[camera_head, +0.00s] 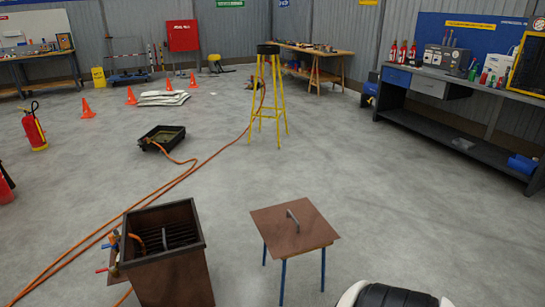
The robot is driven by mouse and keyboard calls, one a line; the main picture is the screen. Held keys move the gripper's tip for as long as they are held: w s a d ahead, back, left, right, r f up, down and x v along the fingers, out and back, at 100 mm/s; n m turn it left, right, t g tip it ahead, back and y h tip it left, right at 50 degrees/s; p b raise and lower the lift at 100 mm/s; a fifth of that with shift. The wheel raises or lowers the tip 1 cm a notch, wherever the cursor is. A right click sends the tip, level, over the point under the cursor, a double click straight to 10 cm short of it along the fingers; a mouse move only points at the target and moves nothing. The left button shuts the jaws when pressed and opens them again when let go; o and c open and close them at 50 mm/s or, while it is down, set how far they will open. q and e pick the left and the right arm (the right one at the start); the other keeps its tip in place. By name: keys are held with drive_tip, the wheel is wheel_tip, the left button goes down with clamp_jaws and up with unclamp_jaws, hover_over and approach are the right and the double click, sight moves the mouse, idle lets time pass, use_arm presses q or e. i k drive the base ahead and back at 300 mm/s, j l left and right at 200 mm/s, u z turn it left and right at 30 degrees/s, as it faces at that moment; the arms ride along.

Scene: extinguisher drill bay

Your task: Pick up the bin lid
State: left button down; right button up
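The bin lid (310,232) is a flat brown square plate with a grey bar handle (293,219) standing up in its middle. It lies level on a small stand with blue legs (282,280), front centre. The brown metal bin (178,278) stands open to the left of it, with dark slats and an orange hose end inside. A gap of floor separates bin and stand. Neither of my grippers is in view.
Orange hoses (130,210) run across the floor to the bin's left side, where valves (112,240) stick out. A tall yellow stool (268,95) and a black tray (163,138) stand farther back. A workbench (450,85) lines the right.

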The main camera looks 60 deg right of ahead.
sight(287, 228)
drive_tip(key=z, duration=2)
